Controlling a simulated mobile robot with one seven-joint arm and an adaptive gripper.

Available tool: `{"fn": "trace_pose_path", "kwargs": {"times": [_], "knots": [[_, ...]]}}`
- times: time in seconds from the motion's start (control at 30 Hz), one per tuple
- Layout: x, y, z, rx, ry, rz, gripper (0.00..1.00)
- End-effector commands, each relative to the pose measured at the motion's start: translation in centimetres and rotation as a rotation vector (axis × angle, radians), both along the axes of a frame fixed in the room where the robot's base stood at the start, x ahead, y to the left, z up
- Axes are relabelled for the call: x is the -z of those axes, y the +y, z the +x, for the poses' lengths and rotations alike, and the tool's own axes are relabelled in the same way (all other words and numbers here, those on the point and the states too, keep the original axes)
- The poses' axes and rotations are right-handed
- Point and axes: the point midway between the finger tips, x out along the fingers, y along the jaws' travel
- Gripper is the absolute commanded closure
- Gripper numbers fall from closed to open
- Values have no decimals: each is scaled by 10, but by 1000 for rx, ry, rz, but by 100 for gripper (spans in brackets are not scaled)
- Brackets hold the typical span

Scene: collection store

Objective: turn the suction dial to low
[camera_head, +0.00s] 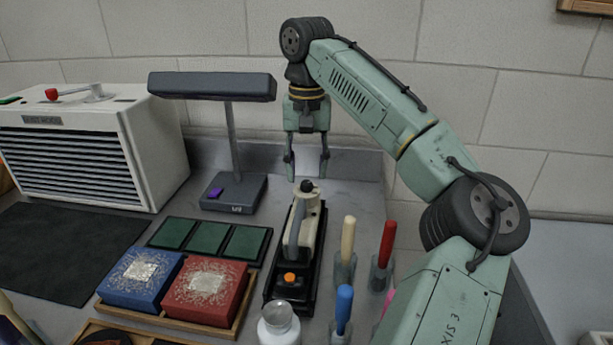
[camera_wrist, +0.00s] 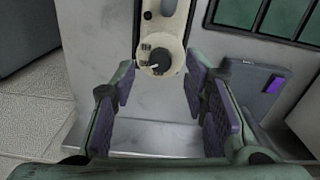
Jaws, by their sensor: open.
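The suction dial is a dark round knob (camera_head: 306,186) on the far end of a cream and grey handheld vacuum (camera_head: 304,231). The vacuum lies in a black cradle (camera_head: 270,290). In the wrist view the dial (camera_wrist: 162,57) shows at top centre on a cream face, with a pale pointer mark and small labels to its left and below, too small to read. My gripper (camera_head: 307,174) points down just above the dial end. In the wrist view my gripper (camera_wrist: 160,88) is open and empty, with one finger on each side of the dial's lower edge, apart from it.
A dark lamp (camera_head: 233,190) with a purple switch stands left of the vacuum. A white louvred unit (camera_head: 160,150) is farther left. Red (camera_head: 205,290) and blue (camera_head: 140,278) boxes, a white bottle (camera_head: 279,328) and several handled tools (camera_head: 347,240) stand nearer. The wall is close behind.

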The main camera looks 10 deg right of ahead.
Motion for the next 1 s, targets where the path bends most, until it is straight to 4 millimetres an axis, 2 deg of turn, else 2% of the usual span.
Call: {"fn": "trace_pose_path", "kwargs": {"times": [0.2, 0.57, 1.0], "knots": [[23, 0, 0, -1, 0, 1, 59], [28, 0, 0, 0, -2, -1, 59], [28, 0, 0, 0, -1, -1, 89]]}}
